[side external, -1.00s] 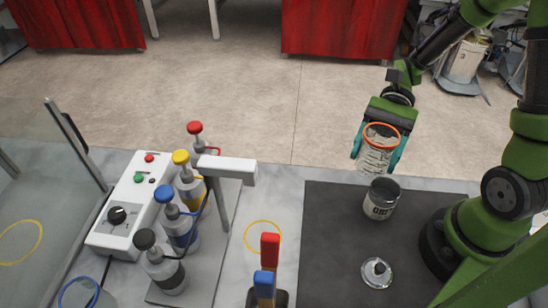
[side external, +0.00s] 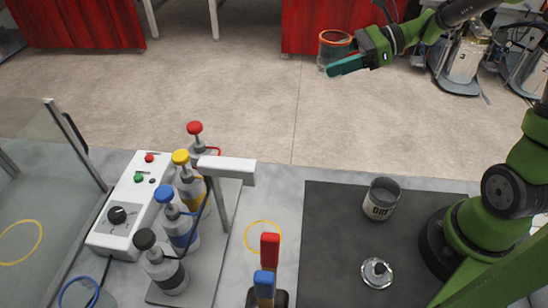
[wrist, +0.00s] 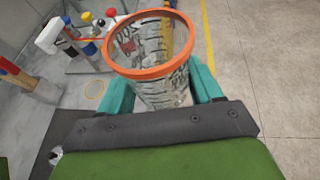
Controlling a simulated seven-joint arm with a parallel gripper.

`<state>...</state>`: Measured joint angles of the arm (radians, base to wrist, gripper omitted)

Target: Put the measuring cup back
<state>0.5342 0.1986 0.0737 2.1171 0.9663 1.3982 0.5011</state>
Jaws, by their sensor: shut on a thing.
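The measuring cup (side external: 334,48) is a clear cup with an orange rim. It is held high, near the top of the side view, with floor behind it. My gripper (side external: 343,64) is shut on its sides. In the wrist view the cup (wrist: 160,90) stands between the teal fingers of my gripper (wrist: 163,88), its open orange rim toward the camera. Whether anything is inside the cup is hard to tell. A yellow ring (side external: 262,222) is marked on the bench, with nothing standing in it.
An open labelled can (side external: 381,199) and a round metal lid (side external: 377,272) are on the black mat (side external: 325,245). Several pump bottles (side external: 178,226) stand in a rack beside a control box (side external: 125,205). Red and blue handles (side external: 268,262) stick up at the front. A blue-rimmed cup (side external: 80,294) is bottom left.

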